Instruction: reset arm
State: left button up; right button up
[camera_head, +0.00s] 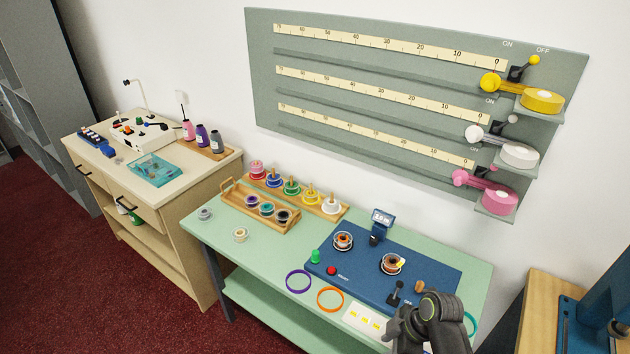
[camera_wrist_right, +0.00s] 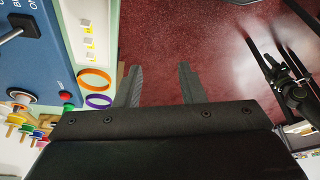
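My right arm comes in at the bottom right of the head view, beside the front edge of the green counter (camera_head: 245,263). In the right wrist view my right gripper (camera_wrist_right: 157,70) has its two fingers well apart with nothing between them. Dark red floor lies behind them, and the counter edge is to their left. In the head view the fingers are hard to make out against the arm. My left gripper does not show in the head view. A dark jointed part at the right of the right wrist view is not clear enough to name.
A blue machine (camera_head: 330,268) with spools, a display and a lever stands by my right arm. Purple (camera_head: 298,281) and orange (camera_head: 330,299) rings lie near the counter's front edge. A spool tray (camera_head: 232,189) is farther left. Red floor (camera_head: 100,285) is clear at left.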

jog(key=s+d+f+m+h+b, duration=0.1)
jog(key=s+d+f+m+b, duration=0.25)
jog(key=f, duration=0.65)
jog(key=s+d+f+m+h+b, duration=0.1)
jog(key=s+d+f+m+b, duration=0.3)
jog(key=f, duration=0.7)
jog(key=s+d+f+m+h, duration=0.1)
jog(key=s+d+f+m, duration=0.15)
jog(key=s+f, duration=0.55)
pick_arm(q)
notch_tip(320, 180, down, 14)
jog(key=b, duration=0.6)
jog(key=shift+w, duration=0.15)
pick_arm(e)
jog(key=s+d+f+m+h, duration=0.1)
jog(key=s+d+f+m, duration=0.1)
jog(key=s+f, duration=0.6)
jog(key=s+d+f+m+h, duration=0.1)
jog(key=s+d+f+m, duration=0.1)
jog(key=s+f, duration=0.6)
jog(key=s+m, duration=0.1)
jog(key=s, duration=0.3)
jog(key=shift+s+f+m, duration=0.15)
jog(key=shift+f+m, duration=0.2)
jog(key=shift+m, duration=0.05)
